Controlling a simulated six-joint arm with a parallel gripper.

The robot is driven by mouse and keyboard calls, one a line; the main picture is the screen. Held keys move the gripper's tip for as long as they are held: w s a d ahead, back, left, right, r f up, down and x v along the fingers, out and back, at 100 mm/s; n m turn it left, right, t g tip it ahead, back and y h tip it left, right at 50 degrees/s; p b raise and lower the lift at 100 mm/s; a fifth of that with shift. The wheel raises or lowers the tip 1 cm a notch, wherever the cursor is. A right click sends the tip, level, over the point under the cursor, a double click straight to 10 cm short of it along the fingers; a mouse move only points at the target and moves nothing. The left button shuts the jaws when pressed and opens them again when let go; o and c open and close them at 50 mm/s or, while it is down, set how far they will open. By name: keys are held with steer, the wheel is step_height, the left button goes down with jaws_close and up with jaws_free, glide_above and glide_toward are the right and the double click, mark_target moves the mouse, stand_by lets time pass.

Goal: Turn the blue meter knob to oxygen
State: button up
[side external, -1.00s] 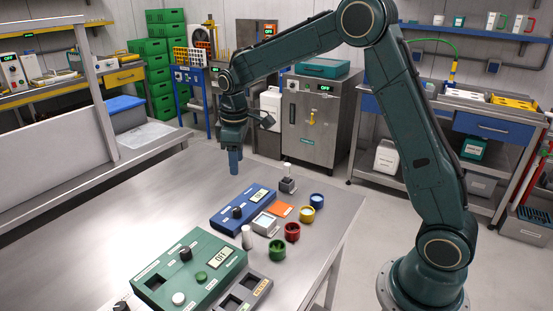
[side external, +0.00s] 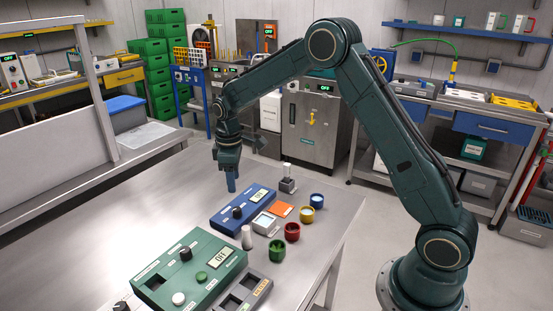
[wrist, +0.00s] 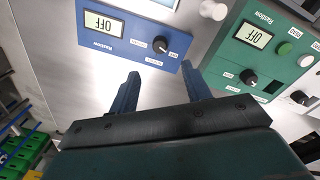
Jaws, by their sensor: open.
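The blue meter (side external: 244,207) lies on the steel table, with a display reading OFF and a black knob (side external: 237,212) near its left end. In the wrist view the blue meter (wrist: 122,60) is at the upper left and its knob (wrist: 160,45) has a white pointer mark. Small labels sit beside the knob; their text is too small to read. My gripper (side external: 231,187) hangs above the table just behind the blue meter, pointing down. In the wrist view my gripper (wrist: 160,85) shows two blue fingers spread apart, empty, apart from the knob.
A green meter (side external: 190,270) with its own black knob stands at the front. The table's left side is clear.

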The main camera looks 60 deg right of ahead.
mark_target(236, 209)
steer(key=f, duration=1)
steer(key=shift+w+d+f, duration=0.1)
steer(key=shift+d+f, duration=0.1)
steer(key=shift+f, duration=0.15)
steer(key=c, duration=1)
